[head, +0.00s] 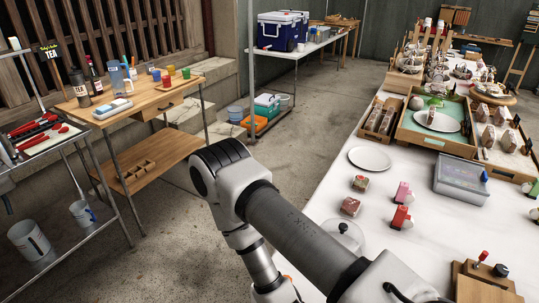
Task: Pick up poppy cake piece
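Neither of my grippers is in view; only a bent link of one of my arms crosses the lower middle. I cannot tell for sure which thing is the poppy cake piece. Two small cake-like blocks with reddish sides, one nearer (350,206) and one farther (360,183), sit on the white table (335,195), just below a white plate (369,158). Several brown wrapped pieces (488,136) stand in a wooden tray at the right. Part of the white table is hidden behind my arm.
Red (401,217) and pink (403,192) stamp-like items, a clear lidded box (462,178) and a glass dome (344,232) stand on the white table. A green-lined tray (436,122) holds a plate. A wooden tea table (150,100) stands left. The floor between is clear.

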